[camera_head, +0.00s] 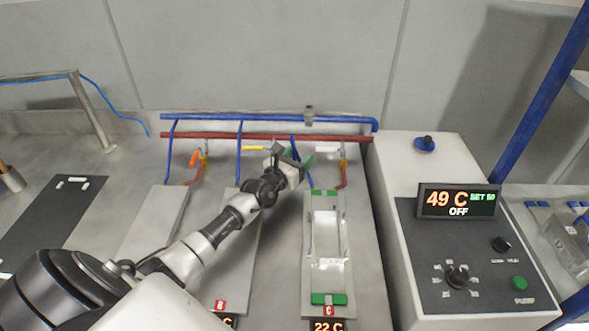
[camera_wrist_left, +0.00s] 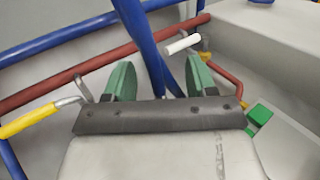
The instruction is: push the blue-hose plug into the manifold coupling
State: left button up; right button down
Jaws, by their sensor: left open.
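My left gripper (camera_head: 292,157) is open at the pipes behind plate C, its green finger pads apart. In the left wrist view the gripper (camera_wrist_left: 160,78) has a blue hose (camera_wrist_left: 150,50) running down between the pads, with no clear contact. That hose also shows in the head view (camera_head: 295,145), partly behind the gripper. I cannot make out a plug; the hose's lower end is hidden in the wrist view. My right gripper is not in view.
A red pipe (camera_head: 225,137) runs below the blue one. Valve handles stand close by: orange (camera_head: 195,158), yellow (camera_head: 254,148) and white (camera_head: 327,150). Plate C holds a pale frame with green ends (camera_head: 328,299). A control box (camera_head: 475,255) bounds the right side.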

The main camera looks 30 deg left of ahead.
pick_arm(q)
jog(key=c, duration=1)
jog(key=shift+r, duration=0.15)
